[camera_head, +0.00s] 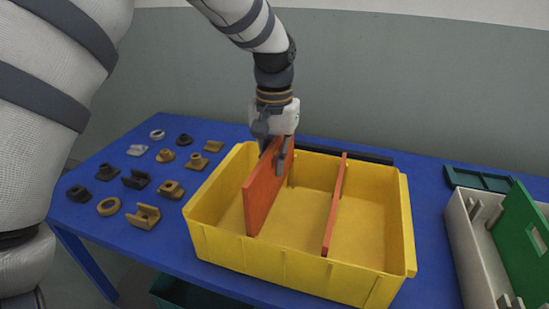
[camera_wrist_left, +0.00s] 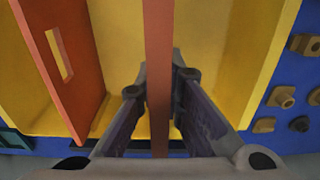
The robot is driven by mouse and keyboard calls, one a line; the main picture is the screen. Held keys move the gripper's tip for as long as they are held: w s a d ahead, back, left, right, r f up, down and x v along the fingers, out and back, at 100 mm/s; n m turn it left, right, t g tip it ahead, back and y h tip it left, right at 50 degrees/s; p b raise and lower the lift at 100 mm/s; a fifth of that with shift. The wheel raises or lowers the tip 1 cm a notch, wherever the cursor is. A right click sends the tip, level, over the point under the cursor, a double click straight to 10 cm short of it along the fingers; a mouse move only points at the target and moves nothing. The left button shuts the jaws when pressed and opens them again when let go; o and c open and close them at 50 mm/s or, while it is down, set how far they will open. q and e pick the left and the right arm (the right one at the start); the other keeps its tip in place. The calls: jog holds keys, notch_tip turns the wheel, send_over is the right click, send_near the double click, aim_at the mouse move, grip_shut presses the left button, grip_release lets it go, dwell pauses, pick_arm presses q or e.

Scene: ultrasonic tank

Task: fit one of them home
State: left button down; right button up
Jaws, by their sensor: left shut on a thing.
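A yellow bin (camera_head: 230,250) stands on the blue table, and its wall shows in the wrist view (camera_wrist_left: 265,60). My left gripper (camera_head: 272,160) is shut on an orange divider panel (camera_head: 262,195), gripping its top edge near the bin's back wall. The wrist view shows this panel (camera_wrist_left: 158,40) edge-on between the fingers. The held panel stands roughly upright inside the bin, its top above the back rim. I cannot tell whether its edges sit in wall grooves. A second orange divider (camera_head: 336,205) stands across the bin to the right; its cut-out shows in the wrist view (camera_wrist_left: 65,65). My right gripper is out of view.
Several small brown, black and pale fittings (camera_head: 143,216) lie on the blue table (camera_head: 110,165) left of the bin. A grey box (camera_head: 470,250) with a green panel (camera_head: 525,225) stands at the right, with a dark green tray (camera_head: 478,178) behind it.

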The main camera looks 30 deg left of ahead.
aim_at(274, 141)
pick_arm(q)
jog(key=shift+f+b, duration=0.4)
jog(key=shift+f, duration=3.95)
jog(key=c, duration=1.7)
grip_release()
jog(key=shift+o, duration=0.2)
notch_tip(274, 141, up, 12)
